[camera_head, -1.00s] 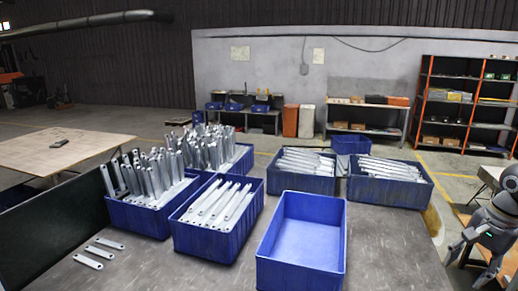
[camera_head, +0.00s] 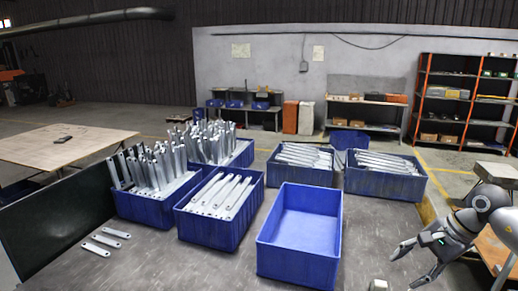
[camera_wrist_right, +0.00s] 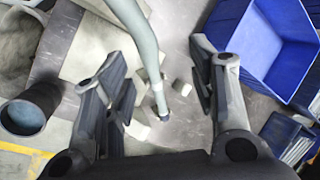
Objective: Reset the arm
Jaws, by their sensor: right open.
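My right arm comes in from the right edge in the head view, and its gripper (camera_head: 410,265) is over the front right part of the grey table (camera_head: 200,262). Its fingers are spread with nothing between them. In the right wrist view the gripper (camera_wrist_right: 163,78) shows two dark fingers wide apart, with table surface, a pale rod and small grey blocks (camera_wrist_right: 180,87) beyond them. An empty blue crate (camera_head: 270,262) stands left of the gripper in the head view and at upper right in the wrist view (camera_wrist_right: 245,45). My left gripper is not in view.
Several blue crates with metal brackets stand behind and left of the empty one, including one of upright brackets (camera_head: 145,208). Loose brackets (camera_head: 101,242) lie at the table's left. A small grey object (camera_head: 378,285) sits at the bottom edge. Shelves (camera_head: 468,105) stand far behind.

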